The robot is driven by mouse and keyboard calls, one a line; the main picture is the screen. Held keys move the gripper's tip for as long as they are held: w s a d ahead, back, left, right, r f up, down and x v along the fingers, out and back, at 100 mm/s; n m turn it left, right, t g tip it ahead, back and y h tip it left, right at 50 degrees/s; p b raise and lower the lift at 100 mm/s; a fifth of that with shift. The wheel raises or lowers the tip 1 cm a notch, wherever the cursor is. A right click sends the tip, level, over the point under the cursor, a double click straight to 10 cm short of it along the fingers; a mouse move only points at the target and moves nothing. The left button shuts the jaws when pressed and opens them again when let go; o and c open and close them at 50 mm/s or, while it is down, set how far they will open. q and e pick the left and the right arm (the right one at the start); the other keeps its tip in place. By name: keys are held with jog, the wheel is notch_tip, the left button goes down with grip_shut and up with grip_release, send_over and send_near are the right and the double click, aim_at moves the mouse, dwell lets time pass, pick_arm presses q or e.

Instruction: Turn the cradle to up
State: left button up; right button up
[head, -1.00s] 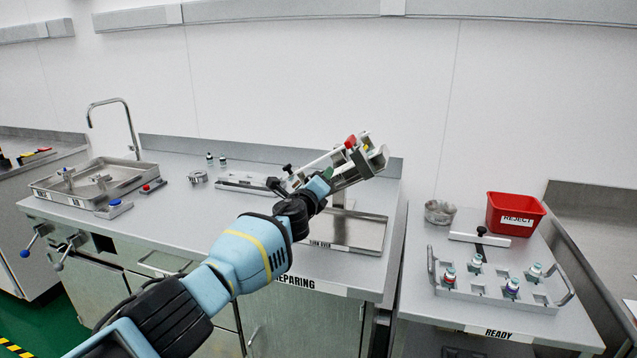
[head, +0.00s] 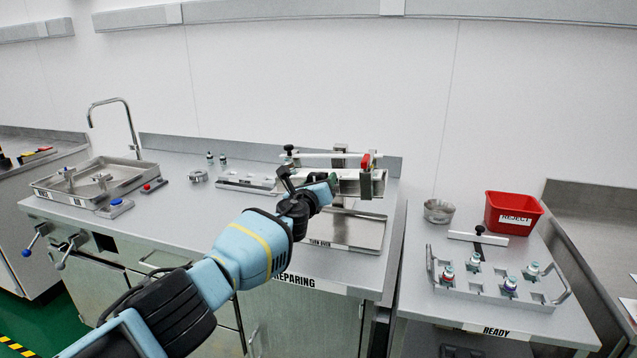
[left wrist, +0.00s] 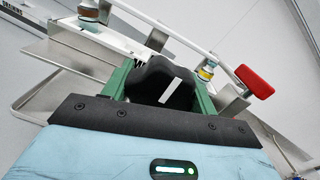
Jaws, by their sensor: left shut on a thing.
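The cradle (head: 372,184), a metal frame with a white bar and a red end piece (head: 366,161), stands on a post above the tray (head: 350,232) labelled TURN OVER. It looks about level in the head view. In the left wrist view the white cradle rail (left wrist: 88,48) shows with bottle tops (left wrist: 206,72) near the bar and the red piece (left wrist: 254,81) at right. My left gripper (head: 332,181) is at the cradle's near side. Its green fingers are shut around a black knob (left wrist: 166,82). My right gripper is not in view.
A sink basin (head: 60,193) with a tap is at left, with a rack (head: 245,182) beside the cradle. On the right bench are a red REJECT bin (head: 513,212), a metal cup (head: 438,212) and a READY rack (head: 530,293) holding several bottles.

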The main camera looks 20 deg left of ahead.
pick_arm(q)
jog(key=shift+r+m, duration=0.15)
jog(key=shift+m, duration=0.25)
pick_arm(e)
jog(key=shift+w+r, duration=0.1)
pick_arm(q)
jog(key=shift+m, duration=0.3)
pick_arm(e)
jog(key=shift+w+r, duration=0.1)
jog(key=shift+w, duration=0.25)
pick_arm(q)
jog(key=o, duration=1.4)
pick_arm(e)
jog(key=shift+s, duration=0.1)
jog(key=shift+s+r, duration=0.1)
pick_arm(q)
jog(key=shift+s+p, duration=0.2)
jog(key=shift+p, duration=0.1)
jog(key=s+p, duration=0.5)
jog(key=s, duration=0.2)
jog(key=shift+s+a, duration=0.15)
jog(key=shift+s, duration=0.05)
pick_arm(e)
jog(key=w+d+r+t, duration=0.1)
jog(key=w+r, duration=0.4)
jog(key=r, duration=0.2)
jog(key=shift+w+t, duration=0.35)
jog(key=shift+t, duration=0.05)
